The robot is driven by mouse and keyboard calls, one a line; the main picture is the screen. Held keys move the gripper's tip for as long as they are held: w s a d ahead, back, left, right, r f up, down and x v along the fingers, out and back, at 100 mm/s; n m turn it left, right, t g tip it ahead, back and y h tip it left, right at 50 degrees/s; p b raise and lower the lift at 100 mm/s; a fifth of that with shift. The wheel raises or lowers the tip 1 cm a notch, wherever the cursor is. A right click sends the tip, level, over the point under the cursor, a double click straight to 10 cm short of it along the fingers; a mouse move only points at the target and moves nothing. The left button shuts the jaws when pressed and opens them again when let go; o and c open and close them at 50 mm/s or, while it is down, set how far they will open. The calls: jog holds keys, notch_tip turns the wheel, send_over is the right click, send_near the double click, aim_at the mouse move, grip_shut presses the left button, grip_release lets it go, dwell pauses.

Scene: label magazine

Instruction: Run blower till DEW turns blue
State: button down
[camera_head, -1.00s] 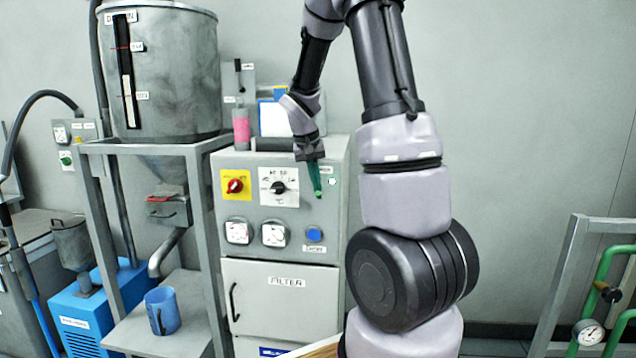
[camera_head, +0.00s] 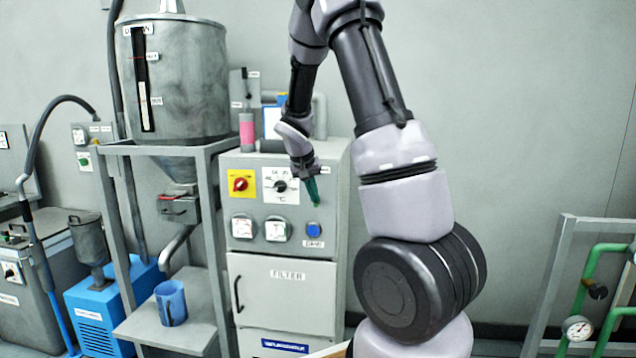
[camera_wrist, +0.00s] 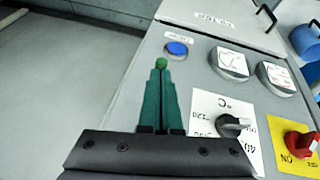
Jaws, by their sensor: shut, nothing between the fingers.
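The DEW indicator (camera_head: 314,231) on the grey dryer cabinet's control panel is blue. It also shows blue in the wrist view (camera_wrist: 177,49), just beyond the fingertips. My gripper (camera_head: 314,198) has dark green fingers, shut together and empty, pointing down in front of the panel above the DEW indicator. In the wrist view, the shut fingers (camera_wrist: 160,75) end at a small bright green spot; I cannot tell whether it is a button or a fingertip, or whether they touch the panel. A yellow plate with a red knob (camera_head: 240,184) and a °C dial (camera_head: 281,186) sit left of the gripper.
Two white gauges (camera_head: 243,227) sit below the dial, above the FILTER door (camera_head: 288,291). A grey hopper (camera_head: 175,80) on a frame stands left, with a blue jug (camera_head: 171,302) on its shelf. Green pipes (camera_head: 592,275) on a rack stand far right.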

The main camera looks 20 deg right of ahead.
aim_at(314, 206)
jog(key=f, duration=0.3)
jog(key=shift+s+a+f, duration=0.1)
jog(key=shift+s+a, duration=0.15)
jog(key=shift+s, duration=0.1)
jog(key=shift+s+f, duration=0.15)
jog(key=shift+f, duration=0.15)
dwell(0.5)
